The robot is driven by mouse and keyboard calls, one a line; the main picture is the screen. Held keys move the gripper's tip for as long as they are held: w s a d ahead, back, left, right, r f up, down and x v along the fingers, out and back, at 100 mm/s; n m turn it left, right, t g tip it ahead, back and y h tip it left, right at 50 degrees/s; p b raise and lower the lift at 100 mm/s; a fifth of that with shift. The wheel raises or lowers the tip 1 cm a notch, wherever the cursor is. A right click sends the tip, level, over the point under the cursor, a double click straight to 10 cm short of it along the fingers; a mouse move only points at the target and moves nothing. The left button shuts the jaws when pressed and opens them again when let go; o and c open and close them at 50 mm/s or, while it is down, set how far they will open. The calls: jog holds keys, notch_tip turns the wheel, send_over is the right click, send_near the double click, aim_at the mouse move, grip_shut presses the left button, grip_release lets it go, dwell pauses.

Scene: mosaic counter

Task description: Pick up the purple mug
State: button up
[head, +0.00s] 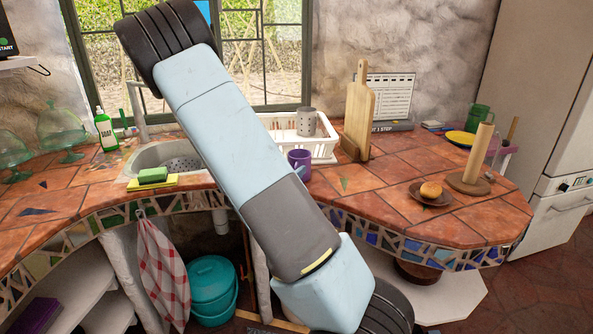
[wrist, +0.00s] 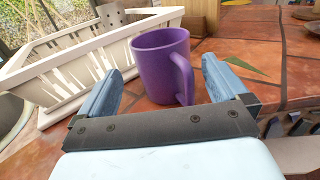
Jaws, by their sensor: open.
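The purple mug (head: 299,162) stands upright on the tiled counter (head: 395,197), in front of the white dish rack, partly hidden behind my arm in the head view. In the wrist view the purple mug (wrist: 160,62) is just beyond and between my two blue fingers, with its handle on the right side toward me. My gripper (wrist: 165,82) is open and empty, with one finger to the left of the mug and one to the right. In the head view my arm hides the gripper.
The white dish rack (head: 288,140) stands close behind the mug and holds a grey perforated cup (head: 306,121). A wooden cutting board (head: 358,112) stands to the right. A bun (head: 431,190) on a brown plate and a wooden roll holder (head: 478,160) are farther right. The sink (head: 172,160) is left.

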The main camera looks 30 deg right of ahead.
aim_at(292, 161)
jog(key=shift+x, duration=2.8)
jog(key=shift+f, duration=0.15)
jog(key=c, duration=1.2)
jog(key=shift+r, duration=0.5)
notch_tip(292, 161, up, 2)
jog(key=shift+r, duration=0.15)
jog(key=s+a+r, duration=0.2)
jog(key=a+r, duration=0.1)
jog(key=s+a+r, duration=0.3)
jog(key=a, duration=0.1)
jog(key=s+a+r, duration=0.3)
jog(key=a, duration=0.1)
jog(key=shift+s+a+r, duration=0.1)
jog(key=shift+a+r, duration=0.05)
jog(key=shift+r, duration=0.2)
